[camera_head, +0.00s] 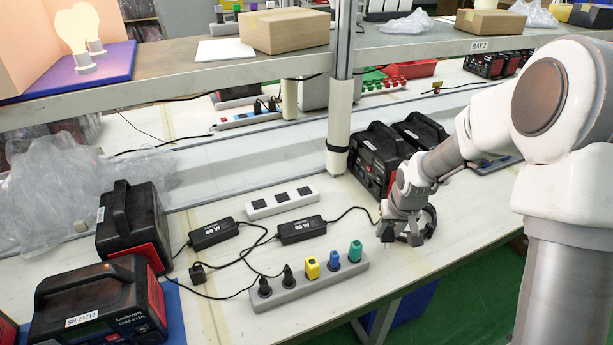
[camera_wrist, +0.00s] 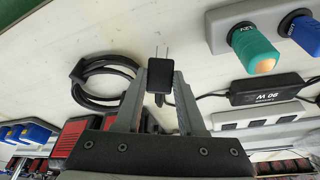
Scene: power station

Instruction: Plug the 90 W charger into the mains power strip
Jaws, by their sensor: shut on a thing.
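My gripper (camera_head: 403,234) is low over the bench, right of the grey strip. In the wrist view it is shut on a black two-prong plug (camera_wrist: 160,82), prongs pointing away from the gripper. The 90 W charger (camera_head: 302,230), a black brick, lies behind the grey strip, its cable running towards my gripper; it also shows in the wrist view (camera_wrist: 268,90). The grey power strip (camera_head: 345,275) holds black, yellow, blue and green plugs. A white strip (camera_head: 282,202) with three black sockets lies behind the charger. I cannot tell which strip is the mains one.
Another charger (camera_head: 214,234) lies at left, with a loose black plug (camera_head: 197,272) in front. Black-red power units (camera_head: 130,225) stand at left and behind my gripper. A coiled cable (camera_wrist: 95,80) is beside the held plug. A shelf post (camera_head: 340,120) rises behind the strips.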

